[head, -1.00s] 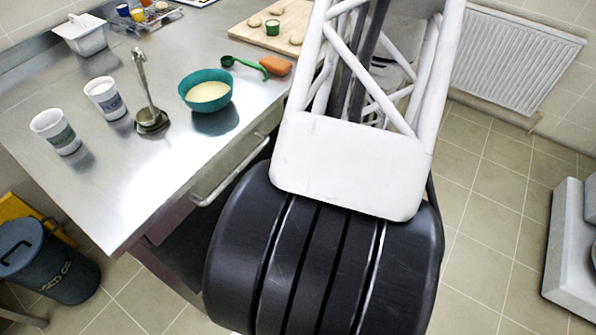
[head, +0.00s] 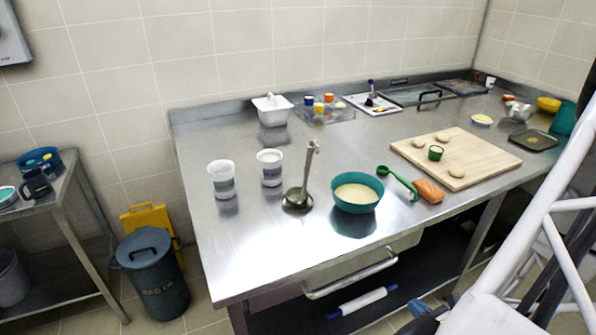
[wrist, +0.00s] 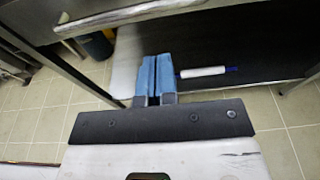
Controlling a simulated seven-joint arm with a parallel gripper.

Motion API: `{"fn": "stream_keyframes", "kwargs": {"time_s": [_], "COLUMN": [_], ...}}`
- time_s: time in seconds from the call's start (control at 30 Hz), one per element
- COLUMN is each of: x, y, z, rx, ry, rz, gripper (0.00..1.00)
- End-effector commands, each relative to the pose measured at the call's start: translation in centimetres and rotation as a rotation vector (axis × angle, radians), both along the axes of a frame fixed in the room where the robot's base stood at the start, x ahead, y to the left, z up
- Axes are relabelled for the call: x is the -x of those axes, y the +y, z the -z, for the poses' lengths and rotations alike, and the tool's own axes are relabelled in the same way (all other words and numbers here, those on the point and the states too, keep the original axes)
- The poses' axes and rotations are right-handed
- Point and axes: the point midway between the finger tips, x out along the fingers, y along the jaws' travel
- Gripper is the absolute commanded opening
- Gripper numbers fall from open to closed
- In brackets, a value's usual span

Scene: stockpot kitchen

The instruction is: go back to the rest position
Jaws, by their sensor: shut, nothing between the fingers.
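My gripper (wrist: 155,78) shows in the wrist view with its two blue fingers together and nothing between them. It hangs in front of the steel table's open lower part, apart from everything. In the wrist view, a white rolling pin (wrist: 203,72) with blue handles lies on the dark lower shelf (wrist: 255,50), beyond and right of the fingertips. In the head view, my white arm fills the lower right, in front of the table (head: 250,255).
On the table stand two white cups (head: 222,180) (head: 270,168), a ladle (head: 298,198), a teal bowl (head: 358,203) and a wooden board (head: 490,160) with dough pieces. A drawer handle (head: 350,277) juts from the table front. A lidded bin (head: 153,280) stands left on the floor.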

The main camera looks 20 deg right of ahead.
Motion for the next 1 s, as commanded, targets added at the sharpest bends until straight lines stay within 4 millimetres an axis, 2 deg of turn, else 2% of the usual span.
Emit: {"fn": "stream_keyframes", "kwargs": {"time_s": [0.27,0.47,1.0], "x": [-0.4,-1.7,-6.9], "y": [0.2,1.3,7.5], "z": [-0.2,-1.0,-4.6], "rx": [0.006,0.028,0.188], "ry": [0.004,0.023,0.134], "rz": [-0.024,-0.123,-0.621], "gripper": [0.0,0.0,0.0]}}
